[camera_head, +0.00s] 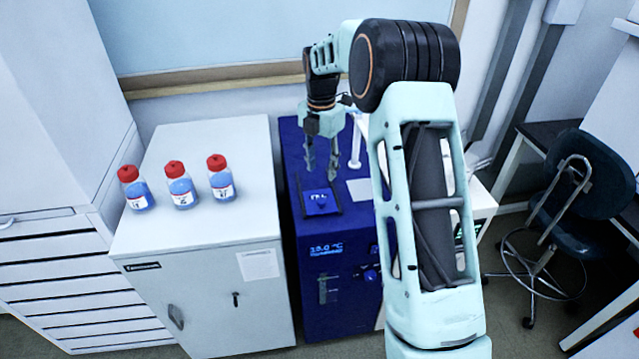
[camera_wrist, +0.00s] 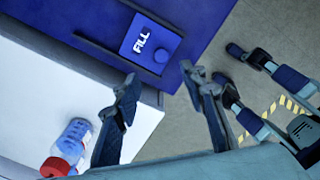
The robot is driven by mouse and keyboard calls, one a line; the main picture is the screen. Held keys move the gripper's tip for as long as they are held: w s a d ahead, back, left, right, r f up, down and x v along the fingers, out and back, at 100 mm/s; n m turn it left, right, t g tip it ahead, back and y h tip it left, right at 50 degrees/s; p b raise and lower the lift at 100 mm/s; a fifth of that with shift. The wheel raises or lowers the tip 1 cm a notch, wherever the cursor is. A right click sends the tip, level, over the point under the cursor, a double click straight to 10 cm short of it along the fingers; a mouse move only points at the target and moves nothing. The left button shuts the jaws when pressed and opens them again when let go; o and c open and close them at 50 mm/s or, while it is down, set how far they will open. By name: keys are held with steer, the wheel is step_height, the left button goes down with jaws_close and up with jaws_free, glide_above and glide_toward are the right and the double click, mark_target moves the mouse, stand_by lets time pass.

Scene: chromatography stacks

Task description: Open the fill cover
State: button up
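The fill cover (camera_head: 320,202) is a small bright blue plate marked FILL, lying flat in a dark frame on top of the dark blue machine (camera_head: 296,162). My gripper (camera_head: 322,166) hangs pointing down above the machine top, a little behind the cover in the head view.
Several red-capped bottles with blue liquid, one of them here (camera_head: 181,186), stand on the white cabinet (camera_head: 215,140) left of the machine. One bottle (camera_wrist: 72,142) shows low in the wrist view. A white paper (camera_head: 360,189) lies right of the cover. A chair (camera_head: 585,180) stands far right.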

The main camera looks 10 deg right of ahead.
mark_target(321, 200)
step_height(321, 200, down, 11)
steer(key=shift+s+f+p, duration=0.1)
steer(key=shift+p, duration=0.5)
jaws_close()
